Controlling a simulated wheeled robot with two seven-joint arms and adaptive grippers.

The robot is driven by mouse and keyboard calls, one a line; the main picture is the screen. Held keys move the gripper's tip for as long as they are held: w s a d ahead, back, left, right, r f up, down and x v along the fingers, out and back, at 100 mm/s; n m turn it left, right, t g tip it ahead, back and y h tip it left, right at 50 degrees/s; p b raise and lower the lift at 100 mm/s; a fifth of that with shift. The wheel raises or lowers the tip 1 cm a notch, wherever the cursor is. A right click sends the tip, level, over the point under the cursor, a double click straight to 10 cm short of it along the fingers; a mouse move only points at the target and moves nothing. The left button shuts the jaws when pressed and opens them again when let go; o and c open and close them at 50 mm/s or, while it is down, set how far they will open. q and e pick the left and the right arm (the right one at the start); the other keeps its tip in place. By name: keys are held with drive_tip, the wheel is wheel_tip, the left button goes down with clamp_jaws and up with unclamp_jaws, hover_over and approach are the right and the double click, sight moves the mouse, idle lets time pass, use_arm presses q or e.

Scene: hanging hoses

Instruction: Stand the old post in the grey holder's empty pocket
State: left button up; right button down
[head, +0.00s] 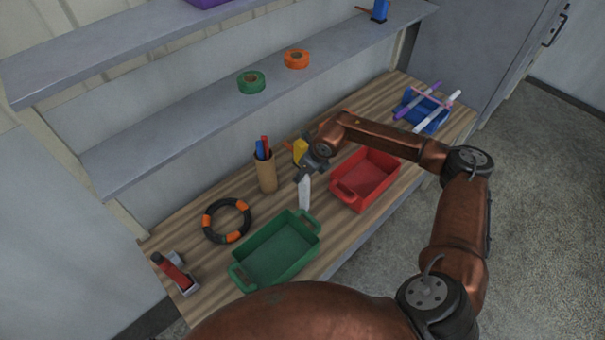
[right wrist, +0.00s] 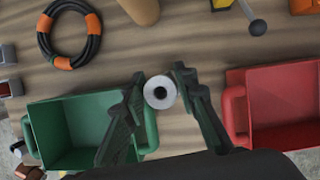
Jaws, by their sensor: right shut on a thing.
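My right gripper (head: 309,172) is shut on a white post (head: 304,195) that hangs roughly upright between the green and red trays. Part of the holder shows at the left edge of the wrist view (right wrist: 7,55). Its pockets are hard to make out. My left gripper is not in view.
A green tray (head: 236,270) and a red tray (head: 346,194) flank the post. A black-orange ring (head: 205,222) lies left, and a tan cup (head: 267,178) with pens stands behind. A blue stand (head: 432,124) holds purple and white rods. A shelf (head: 190,126) overhangs the back.

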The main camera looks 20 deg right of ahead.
drive_tip(key=c, duration=1.5)
unclamp_jaws()
